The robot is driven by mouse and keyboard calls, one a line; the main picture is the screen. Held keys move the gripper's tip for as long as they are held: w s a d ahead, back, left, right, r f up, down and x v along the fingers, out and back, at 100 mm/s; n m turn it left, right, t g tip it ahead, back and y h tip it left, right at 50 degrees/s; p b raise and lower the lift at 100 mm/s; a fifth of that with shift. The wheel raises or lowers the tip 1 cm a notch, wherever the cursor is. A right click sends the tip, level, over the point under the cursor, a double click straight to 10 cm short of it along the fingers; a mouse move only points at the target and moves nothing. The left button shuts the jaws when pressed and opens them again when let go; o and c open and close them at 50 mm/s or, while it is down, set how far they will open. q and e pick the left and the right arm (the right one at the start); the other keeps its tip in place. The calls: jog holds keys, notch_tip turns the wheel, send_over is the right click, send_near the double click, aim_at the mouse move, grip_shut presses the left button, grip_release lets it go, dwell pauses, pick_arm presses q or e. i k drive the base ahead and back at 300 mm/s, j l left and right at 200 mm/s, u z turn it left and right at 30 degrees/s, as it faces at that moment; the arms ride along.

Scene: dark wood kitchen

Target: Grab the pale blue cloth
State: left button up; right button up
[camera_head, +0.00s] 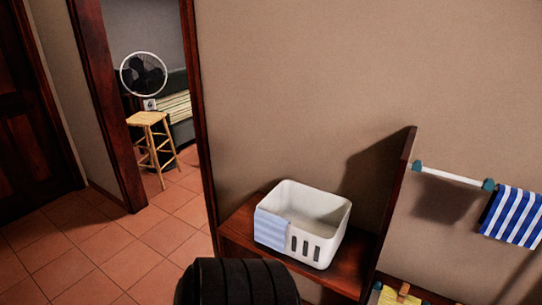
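The pale blue cloth (271,229) hangs over the near left wall of a white basket (330,246). It is faintly striped and lies flat against the outside of the wall. The basket has slots in its near side and stands on a dark wood shelf (345,275). The part of the basket's inside that I can see looks empty.
A dark wood panel (396,205) rises to the right of the basket. Beyond it, a blue and white striped towel (514,216) hangs on a white rail (452,175). A doorway at the left shows a stool (147,119) and a fan (143,74). Tiled floor (105,254) is clear at the left.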

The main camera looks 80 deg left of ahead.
aim_at(270, 229)
jog(key=u, duration=2.45)
